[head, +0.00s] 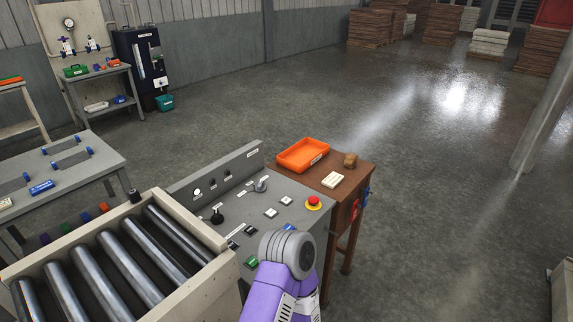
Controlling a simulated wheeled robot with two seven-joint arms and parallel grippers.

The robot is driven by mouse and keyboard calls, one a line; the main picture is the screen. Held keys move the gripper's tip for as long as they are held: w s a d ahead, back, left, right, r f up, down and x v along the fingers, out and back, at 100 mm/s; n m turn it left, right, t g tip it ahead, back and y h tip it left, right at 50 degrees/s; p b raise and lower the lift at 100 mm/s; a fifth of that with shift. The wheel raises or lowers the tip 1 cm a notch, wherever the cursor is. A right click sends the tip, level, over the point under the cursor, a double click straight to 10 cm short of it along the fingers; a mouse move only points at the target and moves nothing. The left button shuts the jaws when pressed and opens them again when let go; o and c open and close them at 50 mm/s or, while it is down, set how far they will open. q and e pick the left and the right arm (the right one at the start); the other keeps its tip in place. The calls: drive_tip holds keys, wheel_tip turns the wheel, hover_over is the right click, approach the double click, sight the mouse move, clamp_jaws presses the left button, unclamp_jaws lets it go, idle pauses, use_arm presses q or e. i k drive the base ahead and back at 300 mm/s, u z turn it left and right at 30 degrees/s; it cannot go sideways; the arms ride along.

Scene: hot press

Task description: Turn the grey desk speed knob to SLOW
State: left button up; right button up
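The grey control desk (234,222) stands in the middle of the head view, with a raised back panel. A grey knob (261,186) sits on its top near the back panel, with a small label beside it. A black knob (217,216) sits further left on the same desk. The labels are too small to read, so I cannot tell either knob's setting. One of my purple arms rises from the bottom edge, its grey rounded joint covering the desk's front right part. No fingers of either gripper show, and nothing touches the knobs.
A red mushroom button (314,202), white buttons (271,213) and a green button (252,261) are on the desk. A roller conveyor (122,254) adjoins on the left. A brown table (334,189) with an orange tray (303,155) stands behind right. Open floor lies right.

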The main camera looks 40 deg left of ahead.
sight(260, 187)
drive_tip(key=i, duration=2.35)
drive_tip(key=u, duration=3)
